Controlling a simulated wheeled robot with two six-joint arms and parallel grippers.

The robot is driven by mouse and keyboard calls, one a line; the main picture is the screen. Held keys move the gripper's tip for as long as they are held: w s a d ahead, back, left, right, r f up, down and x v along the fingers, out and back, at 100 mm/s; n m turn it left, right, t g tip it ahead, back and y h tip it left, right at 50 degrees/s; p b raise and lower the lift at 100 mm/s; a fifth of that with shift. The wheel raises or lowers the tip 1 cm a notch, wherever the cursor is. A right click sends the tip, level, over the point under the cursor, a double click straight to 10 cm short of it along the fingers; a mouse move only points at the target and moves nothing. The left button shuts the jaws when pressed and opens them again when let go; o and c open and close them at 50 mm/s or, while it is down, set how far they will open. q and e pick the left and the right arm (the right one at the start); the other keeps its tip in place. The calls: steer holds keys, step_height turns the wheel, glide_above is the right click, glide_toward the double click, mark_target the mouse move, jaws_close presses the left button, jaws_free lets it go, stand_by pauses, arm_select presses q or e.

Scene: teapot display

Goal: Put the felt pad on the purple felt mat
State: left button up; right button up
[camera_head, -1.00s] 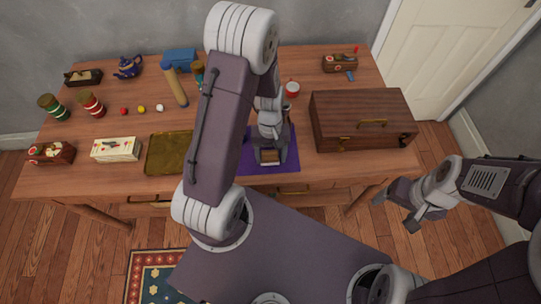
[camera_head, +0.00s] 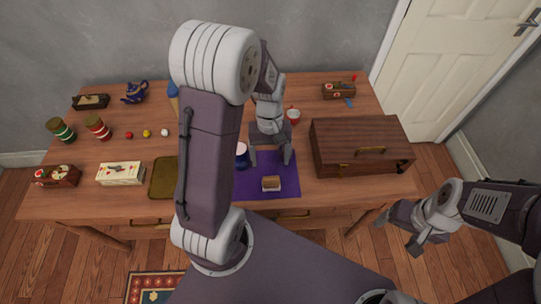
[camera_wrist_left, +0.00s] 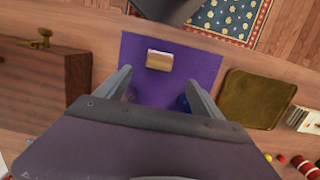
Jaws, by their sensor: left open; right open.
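The felt pad (camera_head: 271,184) is a small brown block with a pale side. It lies on the purple felt mat (camera_head: 284,164), near the mat's front edge. In the left wrist view the pad (camera_wrist_left: 159,61) rests on the mat (camera_wrist_left: 205,65), apart from both fingers. My left gripper (camera_head: 270,163) is open and empty, above the mat and behind the pad. Its two fingers also show in the left wrist view (camera_wrist_left: 155,80). My right gripper (camera_head: 396,236) is open and empty, off the table's front right.
A dark blue cup (camera_head: 243,156) stands at the mat's left side, partly hidden by my arm. A wooden chest (camera_head: 360,146) is right of the mat. A brass-coloured tray (camera_head: 163,177) is to the left. A red and white cup (camera_head: 293,116) stands behind the mat.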

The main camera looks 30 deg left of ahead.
arm_select(q)
steer(key=s+d+r+m+t+p, duration=0.1)
steer(key=s+d+r+m+t, duration=0.1)
steer(key=s+m, duration=0.3)
steer(key=shift+s+d+r+m+t+y+p, duration=0.15)
steer(key=shift+d+r+m+t+y+p, duration=0.25)
steer(key=shift+d+r+m, duration=0.25)
steer(key=shift+a, duration=0.15)
stand_by(0.5)
